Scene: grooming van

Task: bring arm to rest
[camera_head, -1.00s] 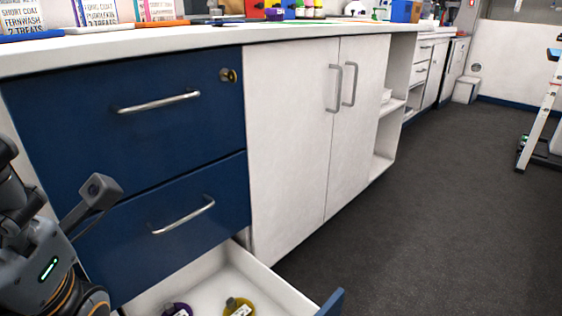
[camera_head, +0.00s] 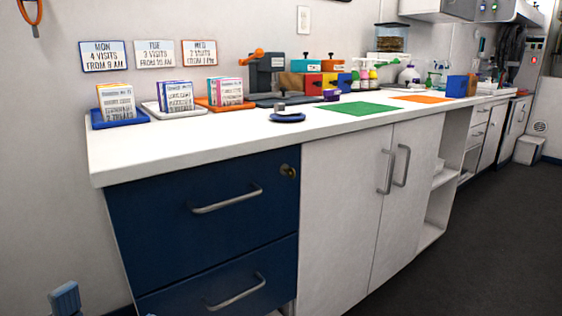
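Neither gripper's fingers show in the head view. A small blue-grey part (camera_head: 65,299) at the bottom left edge looks like a piece of my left arm, but I cannot tell which piece. It is in front of the wall, left of the blue drawer unit (camera_head: 150,230). The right arm is out of view. The two blue drawer fronts in view are shut. The lower drawer that stood open is almost wholly below the picture.
The white counter (camera_head: 220,141) carries card stacks on trays, a blue dish (camera_head: 288,117), a green mat (camera_head: 359,108), an orange mat (camera_head: 422,98) and bottles. White cupboard doors (camera_head: 345,210) are shut. Dark floor (camera_head: 480,250) at the right is clear.

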